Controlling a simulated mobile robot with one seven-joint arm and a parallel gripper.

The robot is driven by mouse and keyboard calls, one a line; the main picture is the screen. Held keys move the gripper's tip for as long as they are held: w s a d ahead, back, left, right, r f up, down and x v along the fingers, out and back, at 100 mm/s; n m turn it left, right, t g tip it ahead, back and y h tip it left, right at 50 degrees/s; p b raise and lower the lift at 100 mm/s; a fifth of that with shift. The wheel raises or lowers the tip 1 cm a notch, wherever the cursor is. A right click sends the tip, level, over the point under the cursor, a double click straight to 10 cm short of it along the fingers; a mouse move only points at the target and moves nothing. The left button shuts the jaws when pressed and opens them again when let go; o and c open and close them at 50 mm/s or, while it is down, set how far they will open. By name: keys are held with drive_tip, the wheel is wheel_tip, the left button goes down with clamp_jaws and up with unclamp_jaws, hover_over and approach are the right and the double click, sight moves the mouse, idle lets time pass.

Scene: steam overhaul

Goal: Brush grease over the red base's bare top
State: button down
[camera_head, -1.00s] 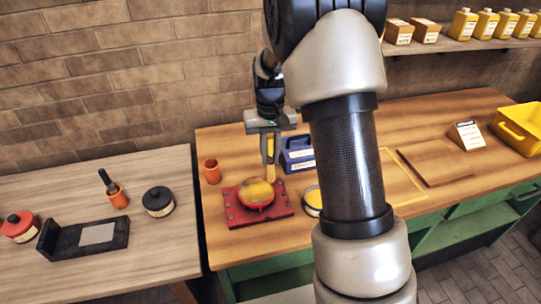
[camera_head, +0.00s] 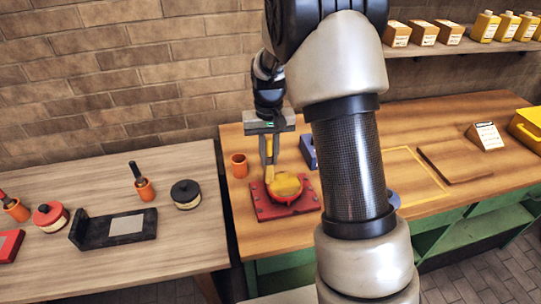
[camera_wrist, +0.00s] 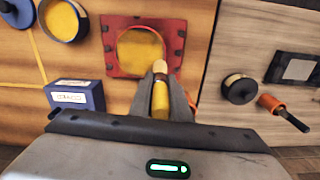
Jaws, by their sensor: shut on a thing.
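The red base (camera_head: 262,207) is a flat bolted plate with a round raised top on the wooden bench. Its round top (camera_head: 287,186) shows yellow grease over most of its face, with a red rim. In the wrist view the base (camera_wrist: 112,62) lies ahead, its round top largely yellow. My gripper (camera_head: 269,150) is shut on a brush with a yellow handle (camera_wrist: 160,101). The brush points down, its pale tip at the near edge of the round top in the wrist view. I cannot tell whether the bristles touch it.
A blue box (camera_wrist: 88,98) and an open grease tin (camera_wrist: 62,18) stand beside the base. An empty orange cup (camera_head: 239,165) is behind it. The left table holds a black-lidded tin (camera_head: 186,194), an orange cup with a tool (camera_head: 145,189) and a black bracket (camera_head: 88,232).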

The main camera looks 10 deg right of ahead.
sight(267, 139)
drive_tip(key=shift+a, duration=0.45)
wheel_tip(267, 139, up, 4)
drive_tip(key=shift+d+f+p, duration=0.1)
drive_tip(key=shift+f+p, duration=0.1)
drive_tip(key=shift+p, duration=0.8)
drive_tip(key=shift+r+p, duration=1.55)
drive_tip(key=shift+r, duration=0.8)
drive_tip(key=shift+s, duration=0.1)
